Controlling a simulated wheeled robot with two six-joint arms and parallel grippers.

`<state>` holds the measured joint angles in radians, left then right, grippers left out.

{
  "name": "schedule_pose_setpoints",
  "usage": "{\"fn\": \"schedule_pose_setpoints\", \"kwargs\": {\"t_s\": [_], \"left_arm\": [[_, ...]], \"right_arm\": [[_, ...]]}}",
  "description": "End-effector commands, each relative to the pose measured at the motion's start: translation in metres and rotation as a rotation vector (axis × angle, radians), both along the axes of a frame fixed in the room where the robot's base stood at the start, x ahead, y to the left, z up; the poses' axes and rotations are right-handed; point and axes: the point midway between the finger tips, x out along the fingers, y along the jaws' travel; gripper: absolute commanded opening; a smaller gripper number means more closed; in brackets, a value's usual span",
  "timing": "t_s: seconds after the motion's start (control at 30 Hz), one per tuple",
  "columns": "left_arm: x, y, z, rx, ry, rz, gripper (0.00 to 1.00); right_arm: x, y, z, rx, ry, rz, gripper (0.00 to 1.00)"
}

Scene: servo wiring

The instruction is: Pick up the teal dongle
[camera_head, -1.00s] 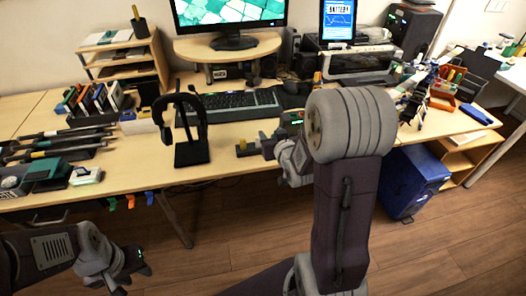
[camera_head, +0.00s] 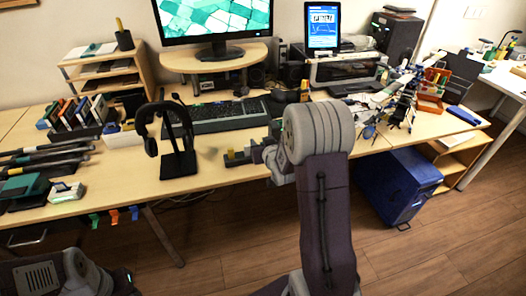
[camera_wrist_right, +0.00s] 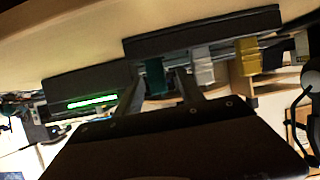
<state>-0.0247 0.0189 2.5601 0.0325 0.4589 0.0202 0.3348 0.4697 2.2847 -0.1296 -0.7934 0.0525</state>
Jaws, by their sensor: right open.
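The teal dongle (camera_wrist_right: 155,78) shows in the right wrist view, standing at a dark bar-shaped holder (camera_wrist_right: 190,37) in line with a white dongle (camera_wrist_right: 204,66) and a yellow dongle (camera_wrist_right: 248,55). My right gripper (camera_wrist_right: 160,80) is open, with one finger on each side of the teal dongle. I cannot tell whether the fingers touch it. In the head view my right gripper (camera_head: 258,153) is at the desk's front edge, largely hidden by my own arm, and the teal dongle cannot be made out. My left gripper (camera_head: 122,283) is low at the left, partly cut off; its jaws are unclear.
A green-lit device (camera_wrist_right: 90,102) lies beside the holder in the right wrist view. In the head view a headphone stand (camera_head: 180,163) is left of my right gripper, and a keyboard (camera_head: 228,115) is behind it. A blue case (camera_head: 398,187) stands on the floor.

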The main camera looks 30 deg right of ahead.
Motion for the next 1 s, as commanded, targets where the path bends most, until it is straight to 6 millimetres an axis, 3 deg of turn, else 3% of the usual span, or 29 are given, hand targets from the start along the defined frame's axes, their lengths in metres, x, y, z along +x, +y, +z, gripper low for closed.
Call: {"fn": "schedule_pose_setpoints", "kwargs": {"t_s": [0.1,0.33,0.37,0.5,0.83,1.0], "left_arm": [[0.000,0.000,-0.003,0.000,0.000,0.000,0.36],[0.000,0.000,-0.003,0.000,0.000,0.000,0.36],[0.000,0.000,-0.003,0.000,0.000,0.000,0.36],[0.000,0.000,-0.003,0.000,0.000,0.000,0.36],[0.000,0.000,-0.002,0.000,0.000,0.000,0.36],[0.000,0.000,0.006,0.000,0.000,0.000,0.36]], "right_arm": [[0.014,-0.003,-0.007,0.000,0.001,0.000,0.45],[0.016,-0.004,-0.006,0.001,0.000,-0.001,0.45],[0.016,-0.004,-0.006,0.001,0.000,-0.001,0.40],[0.016,-0.004,-0.006,0.001,0.000,-0.001,0.01],[0.016,-0.004,-0.005,0.001,0.000,-0.001,0.00],[0.016,-0.004,0.015,0.000,-0.003,-0.001,0.00]]}}
